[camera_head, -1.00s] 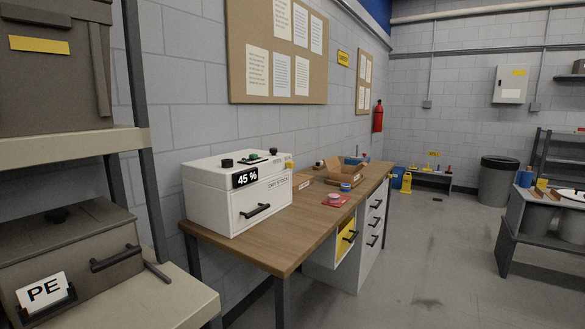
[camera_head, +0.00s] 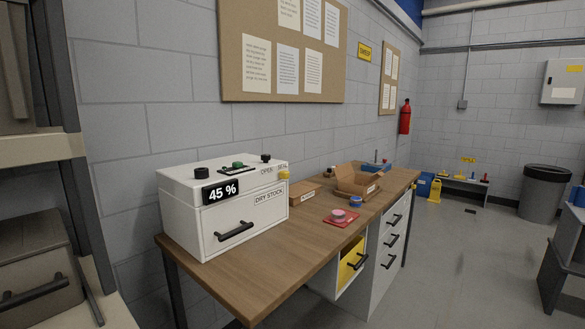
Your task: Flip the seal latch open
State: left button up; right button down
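A white box (camera_head: 203,233) labelled "DRY STOCK" stands on the left part of the wooden bench (camera_head: 240,277). Its front has a black bar handle (camera_head: 235,232) and a "45 %" display (camera_head: 220,192). On its top are a black knob (camera_head: 201,173), a green button (camera_head: 238,165) and a black knob-like part (camera_head: 266,157) near the words "OPEN" and "SEAL". A yellow part (camera_head: 284,174) sits at its right front corner. I cannot tell which of these is the seal latch or how it is set. Neither of my grippers is in view.
Behind the box on the bench are an open cardboard box (camera_head: 357,180), a pink item on a red pad (camera_head: 339,215) and a blue ring (camera_head: 356,202). A yellow-lined drawer (camera_head: 352,258) stands open below. A shelf (camera_head: 40,146) is at the left.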

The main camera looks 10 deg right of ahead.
aim_at(284, 174)
jog(key=i+l+u, duration=0.1)
jog(key=l, duration=0.3)
jog(key=i+l+u, duration=0.1)
jog(key=l, duration=0.3)
jog(key=i+l+u, duration=0.1)
jog(key=i+l, duration=0.15)
jog(key=l, duration=0.15)
jog(key=i+l+u, duration=0.1)
jog(key=l, duration=0.3)
jog(key=i+l+u, duration=0.1)
jog(key=l, duration=0.35)
